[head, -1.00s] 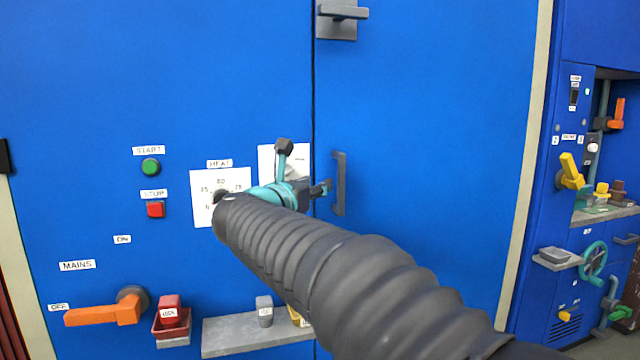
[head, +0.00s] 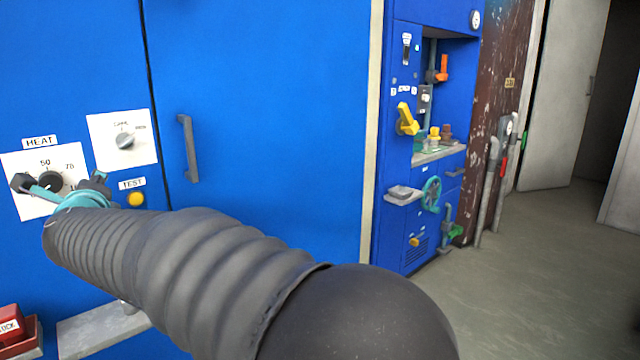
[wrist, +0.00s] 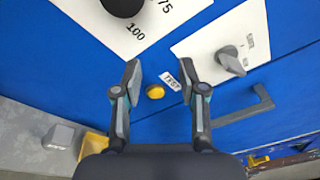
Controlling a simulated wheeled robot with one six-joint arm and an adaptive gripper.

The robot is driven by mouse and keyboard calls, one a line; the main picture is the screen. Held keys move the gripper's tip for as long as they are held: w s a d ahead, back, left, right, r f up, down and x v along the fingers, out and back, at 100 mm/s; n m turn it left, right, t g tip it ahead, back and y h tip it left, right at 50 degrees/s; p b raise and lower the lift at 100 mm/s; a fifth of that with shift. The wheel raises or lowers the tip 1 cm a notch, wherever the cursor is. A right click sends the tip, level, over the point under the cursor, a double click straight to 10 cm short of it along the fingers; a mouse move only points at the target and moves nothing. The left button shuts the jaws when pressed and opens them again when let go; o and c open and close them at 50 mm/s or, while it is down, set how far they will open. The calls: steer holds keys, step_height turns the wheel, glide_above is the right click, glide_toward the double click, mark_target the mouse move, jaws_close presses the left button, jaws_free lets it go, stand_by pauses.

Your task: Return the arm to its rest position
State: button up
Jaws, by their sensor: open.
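My gripper shows in the wrist view (wrist: 158,80), with its two fingers spread apart and nothing between them. It faces the blue panel near the yellow TEST button (wrist: 155,91), which appears between the fingers. In the head view my gripper (head: 62,182) is partly hidden by my own dark ribbed arm and overlaps the lower part of the HEAT dial plate (head: 18,160). I cannot tell whether it touches the panel. The black HEAT knob (head: 50,182) and a grey selector knob (head: 125,140) on a white plate are beside it.
A grey door handle (head: 188,148) stands to the right on the blue cabinet. A grey shelf (head: 95,332) and a red lock box (head: 20,335) jut out below. Farther right are a second blue unit with a yellow lever (head: 406,120) and clear floor (head: 530,260).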

steer(key=s+d+f+n+g+h, duration=0.1)
steer(key=s+d+f+n+g, duration=0.45)
steer(key=d+f+n, duration=0.4)
steer(key=s+d+f+n+g+h, duration=0.1)
steer(key=s+d+f+n+g, duration=0.5)
steer(key=d+n, duration=0.65)
steer(key=s+d+f+m+h, duration=0.1)
steer(key=s+d, duration=0.3)
steer(key=d, duration=0.8)
steer(key=s+d+f+m+t+h, duration=0.1)
steer(key=s+d+f+h, duration=0.2)
steer(key=d, duration=0.9)
steer(key=s+d+f+m+t+h, duration=0.1)
steer(key=s+d, duration=0.5)
steer(key=d, duration=0.6)
steer(key=shift+d+f+m+h, duration=0.35)
steer(key=shift+f+h, duration=0.25)
steer(key=shift+h, duration=0.6)
